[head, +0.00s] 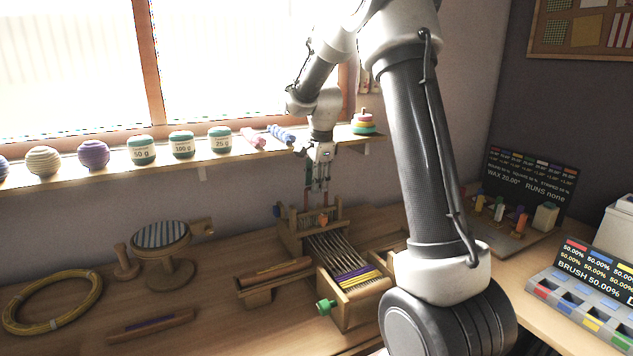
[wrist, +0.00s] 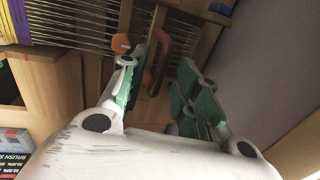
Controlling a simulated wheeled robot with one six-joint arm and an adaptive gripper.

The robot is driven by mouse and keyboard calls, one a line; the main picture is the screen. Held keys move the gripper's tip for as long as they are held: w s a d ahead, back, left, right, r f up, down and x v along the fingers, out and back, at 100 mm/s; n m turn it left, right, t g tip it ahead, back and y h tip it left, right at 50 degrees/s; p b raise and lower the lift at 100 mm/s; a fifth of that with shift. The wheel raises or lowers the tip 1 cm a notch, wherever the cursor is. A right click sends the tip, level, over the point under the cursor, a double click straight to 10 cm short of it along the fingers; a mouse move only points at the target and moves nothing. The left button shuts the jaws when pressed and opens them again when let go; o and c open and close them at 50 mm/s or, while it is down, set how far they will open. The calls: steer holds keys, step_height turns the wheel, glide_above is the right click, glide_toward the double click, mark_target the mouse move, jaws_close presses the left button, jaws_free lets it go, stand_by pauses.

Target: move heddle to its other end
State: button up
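A small wooden loom (head: 343,313) stands on the table with pale warp threads (head: 335,249) and a band of purple and yellow weave (head: 357,276) at its near end. The heddle appears to be the wooden crosspiece at the loom's far end, with a reddish-brown handle (wrist: 184,42). My gripper (head: 319,187) points down over that far end. In the wrist view my gripper (wrist: 173,58) has its fingers apart, with the handle beyond and partly between the tips. I cannot tell whether a finger touches it. An orange knob (head: 323,218) sits beside it.
A shuttle-like wooden piece (head: 270,273) lies left of the loom, and a green knob (head: 325,306) sticks out at its near corner. A round cushion stand (head: 162,238) and a yellow hoop (head: 52,302) are farther left.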

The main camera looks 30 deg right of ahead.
mark_target(316, 210)
jaws_close()
steer(key=shift+s+f, duration=0.1)
steer(key=shift+f, duration=2.6)
jaws_free()
steer(key=shift+f, duration=0.15)
steer(key=shift+r, duration=0.2)
step_height(316, 210, up, 12)
steer(key=s, duration=0.2)
steer(key=shift+f, duration=0.2)
